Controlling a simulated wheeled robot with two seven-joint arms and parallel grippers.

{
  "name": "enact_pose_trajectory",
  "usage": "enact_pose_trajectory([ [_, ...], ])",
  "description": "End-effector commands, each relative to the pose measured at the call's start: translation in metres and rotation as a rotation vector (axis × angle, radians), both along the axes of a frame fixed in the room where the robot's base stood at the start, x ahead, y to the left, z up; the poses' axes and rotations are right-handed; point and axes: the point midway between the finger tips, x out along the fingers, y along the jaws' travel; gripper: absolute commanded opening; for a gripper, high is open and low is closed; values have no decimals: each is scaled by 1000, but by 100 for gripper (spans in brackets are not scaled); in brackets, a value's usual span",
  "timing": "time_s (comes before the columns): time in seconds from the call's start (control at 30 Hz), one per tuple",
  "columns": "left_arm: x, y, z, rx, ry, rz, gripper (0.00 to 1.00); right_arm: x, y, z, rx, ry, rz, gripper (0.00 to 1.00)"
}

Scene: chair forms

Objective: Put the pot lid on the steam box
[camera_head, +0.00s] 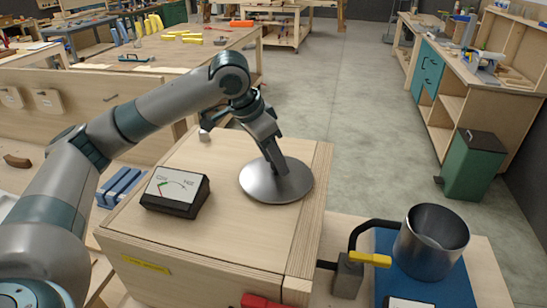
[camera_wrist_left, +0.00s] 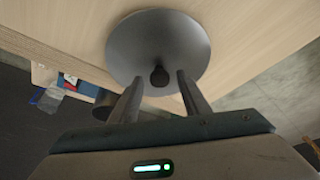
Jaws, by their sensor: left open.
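The pot lid (camera_head: 262,190), a round grey metal disc, lies on top of the plywood steam box (camera_head: 220,238), towards its right side. In the left wrist view, the lid (camera_wrist_left: 185,40) has a small dark knob (camera_wrist_left: 159,76). My left gripper (camera_head: 282,170) points down over the lid and is open. In the left wrist view its two fingers (camera_wrist_left: 158,80) stand apart on either side of the knob, with gaps showing. In the head view the knob is hidden behind the gripper. My right gripper is not in view.
A dial gauge (camera_head: 176,191) stands on the box, left of the lid. An open metal pot (camera_head: 425,262) stands on a blue mat (camera_head: 455,290) at right, beside a black pipe with a yellow valve handle (camera_head: 372,259). A green bin (camera_head: 474,167) stands on the floor.

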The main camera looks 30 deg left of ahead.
Motion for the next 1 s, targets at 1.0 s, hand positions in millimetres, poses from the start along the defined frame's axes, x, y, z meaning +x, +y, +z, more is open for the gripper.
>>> enact_pose_trajectory([
  [1.0, -37, 22, 109, 0, -1, 1, 42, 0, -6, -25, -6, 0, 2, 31],
])
